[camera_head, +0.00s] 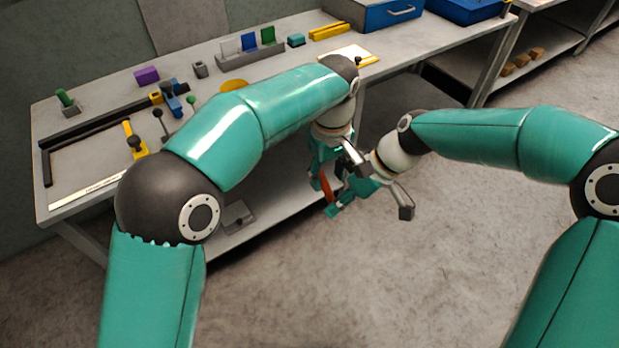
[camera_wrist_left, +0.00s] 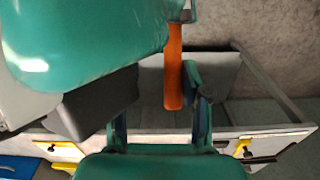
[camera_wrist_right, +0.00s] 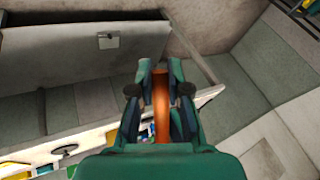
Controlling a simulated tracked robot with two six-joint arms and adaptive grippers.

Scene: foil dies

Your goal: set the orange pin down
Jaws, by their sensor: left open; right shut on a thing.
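The orange pin (camera_head: 325,189) is in the air in front of the bench, between my two grippers. My right gripper (camera_wrist_right: 160,75) is shut on it; in the right wrist view the pin (camera_wrist_right: 161,105) stands between the fingers. My left gripper (camera_head: 322,168) is open, just above and close to the right one. In the left wrist view the pin (camera_wrist_left: 174,75) reaches down near one finger of the open left gripper (camera_wrist_left: 158,105). Whether that finger touches it I cannot tell. My right arm hides part of the left wrist view.
The workbench (camera_head: 200,182) stands behind my grippers. On it are a yellow disc (camera_head: 234,86), a purple block (camera_head: 146,76), a grey rack with coloured plates (camera_head: 250,56), a green pin in a block (camera_head: 64,98) and a blue box (camera_head: 385,12).

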